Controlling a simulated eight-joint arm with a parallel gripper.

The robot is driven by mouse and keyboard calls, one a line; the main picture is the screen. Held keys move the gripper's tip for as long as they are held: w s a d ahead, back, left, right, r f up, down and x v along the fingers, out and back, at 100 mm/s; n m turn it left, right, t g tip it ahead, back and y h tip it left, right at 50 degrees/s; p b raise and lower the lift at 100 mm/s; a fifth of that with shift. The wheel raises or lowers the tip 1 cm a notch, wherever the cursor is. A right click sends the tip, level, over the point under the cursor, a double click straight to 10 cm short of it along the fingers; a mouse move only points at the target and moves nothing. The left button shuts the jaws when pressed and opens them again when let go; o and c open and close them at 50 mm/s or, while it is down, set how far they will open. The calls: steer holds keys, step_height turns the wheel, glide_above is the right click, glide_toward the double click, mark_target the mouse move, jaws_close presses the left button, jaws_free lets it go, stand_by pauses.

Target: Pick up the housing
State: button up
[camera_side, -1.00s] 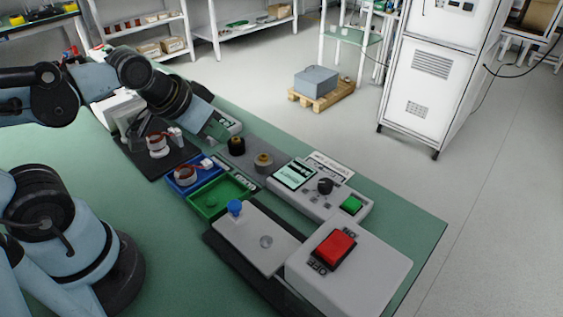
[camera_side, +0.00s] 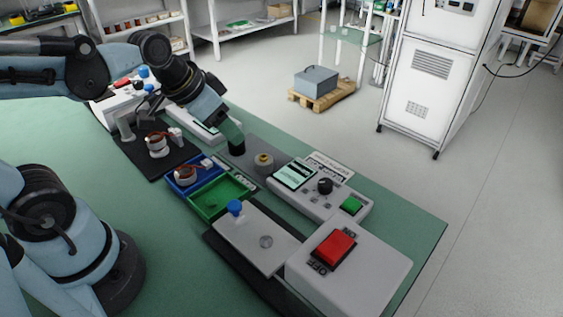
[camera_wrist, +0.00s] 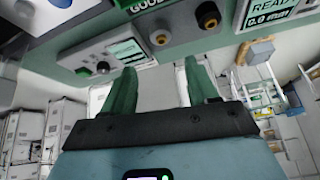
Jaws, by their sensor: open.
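No part is plainly marked as the housing. Two short round parts stand on a grey plate behind the trays: a black one (camera_side: 238,150) and a brass-and-grey one (camera_side: 263,160). Both also seem to show in the wrist view, one dark with a brass centre (camera_wrist: 208,15), one brass (camera_wrist: 160,38). A copper-wound stator with a white connector (camera_side: 158,145) sits on a black mat, and another (camera_side: 186,173) in the blue tray. My gripper (camera_side: 231,134) points down close above the black part, partly covering it. Its green fingers are apart and empty in the wrist view (camera_wrist: 160,88).
Close by are the blue tray (camera_side: 170,184), the green tray (camera_side: 203,216), a meter box with screen and green button (camera_side: 327,201), and a grey box with a red switch (camera_side: 348,270). A grey instrument (camera_side: 195,120) lies behind my gripper.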

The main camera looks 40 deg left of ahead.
steer(key=w+a+f+m+g+h, duration=0.1)
steer(key=w+m+g, duration=0.1)
steer(key=w+m, duration=0.15)
glide_above(263, 156)
steer(key=s+a, duration=0.1)
steer(key=s, duration=0.1)
steer(key=shift+m+h, duration=0.3)
steer(key=shift+m, duration=0.15)
steer(key=f, duration=0.6)
steer(key=shift+w+f, duration=0.2)
steer(key=shift+f, duration=0.15)
steer(key=shift+s+x, duration=0.1)
steer(key=shift+x, duration=1.35)
steer(key=shift+s+x, duration=0.15)
steer(key=shift+x, duration=1.35)
steer(key=shift+c, duration=0.2)
steer(key=c, duration=0.8)
